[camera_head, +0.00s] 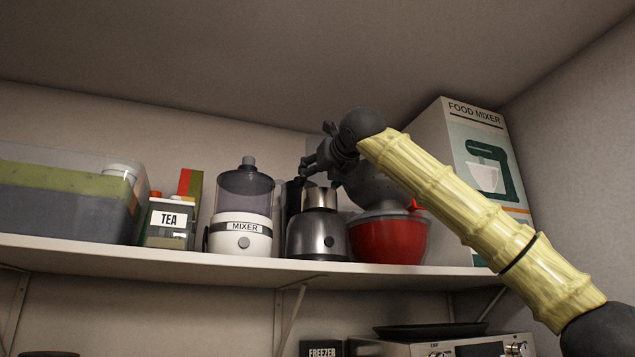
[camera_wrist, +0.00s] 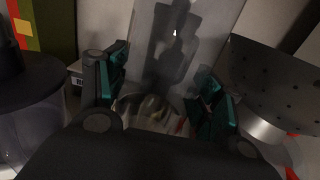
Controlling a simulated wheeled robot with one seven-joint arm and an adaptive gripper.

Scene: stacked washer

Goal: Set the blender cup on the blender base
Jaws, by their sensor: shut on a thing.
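A rounded steel base (camera_head: 303,238) with a dark round knob stands on the shelf, and I take it for the blender base. A short silver cup (camera_head: 319,198) is directly above it and looks upright. I cannot tell whether it is fully seated or just above the base. My gripper (camera_head: 316,177) reaches in from above right and is shut on the cup. In the wrist view my gripper (camera_wrist: 155,105) has its green pads on both sides of a shiny round rim (camera_wrist: 143,104), probably the cup's. The fingers and palm hide much of it.
The shelf (camera_head: 150,259) is crowded. A white mixer (camera_head: 240,236) with a dark clear top stands left. A red bowl (camera_head: 388,240) and perforated grey bowl (camera_head: 368,188) stand close right. A food mixer box (camera_head: 462,125), tea box (camera_head: 168,222) and clear bin (camera_head: 65,205) flank them.

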